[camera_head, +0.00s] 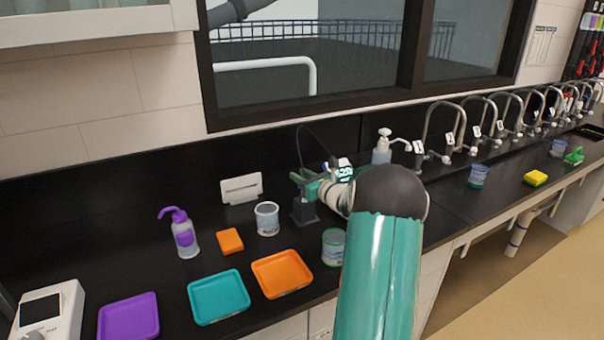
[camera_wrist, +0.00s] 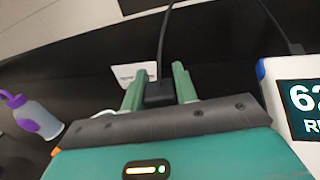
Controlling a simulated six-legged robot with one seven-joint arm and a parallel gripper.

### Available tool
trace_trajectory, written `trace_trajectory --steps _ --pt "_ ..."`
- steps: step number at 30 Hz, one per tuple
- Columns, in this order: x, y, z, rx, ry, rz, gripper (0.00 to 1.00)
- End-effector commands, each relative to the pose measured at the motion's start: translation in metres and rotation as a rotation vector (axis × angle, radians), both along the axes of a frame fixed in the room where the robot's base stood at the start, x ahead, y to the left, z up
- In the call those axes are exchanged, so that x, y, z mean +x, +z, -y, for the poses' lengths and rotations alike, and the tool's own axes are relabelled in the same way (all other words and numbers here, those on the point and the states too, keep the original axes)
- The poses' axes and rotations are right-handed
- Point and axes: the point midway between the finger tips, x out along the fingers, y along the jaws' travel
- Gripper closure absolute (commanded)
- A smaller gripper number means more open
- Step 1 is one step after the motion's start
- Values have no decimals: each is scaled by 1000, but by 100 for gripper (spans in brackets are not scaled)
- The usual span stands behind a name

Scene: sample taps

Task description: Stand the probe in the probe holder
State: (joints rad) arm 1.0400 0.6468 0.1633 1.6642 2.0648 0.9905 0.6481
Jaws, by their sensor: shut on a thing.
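My gripper (camera_head: 305,182) is above the dark probe holder (camera_head: 304,211) at the back of the black counter. In the wrist view, the green fingers of my gripper (camera_wrist: 158,84) are shut on the black probe (camera_wrist: 159,94), with its cable rising from the top. In the head view the thin cable loops up behind my gripper. The probe's lower end is hidden, so I cannot tell whether it is inside the holder.
A meter with a lit display (camera_wrist: 305,108) is close on the right. A clear cup (camera_head: 267,219), an orange sponge (camera_head: 230,241), a purple-topped wash bottle (camera_head: 185,235) and a green-labelled jar (camera_head: 333,247) stand nearby. Orange (camera_head: 283,291), teal and purple trays lie in front.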

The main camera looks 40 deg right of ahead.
Motion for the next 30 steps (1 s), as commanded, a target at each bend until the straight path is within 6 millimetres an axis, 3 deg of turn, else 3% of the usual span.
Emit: trace_trajectory --steps 10,11,14,20,25,30 --pt "0 -1 0 0 0 0 91" --pt "0 -1 0 0 0 0 65" --pt "0 -1 0 0 0 0 46" --pt "0 -1 0 0 0 0 46" --pt "0 -2 0 1 0 0 17" --pt "0 -1 0 1 0 0 17"
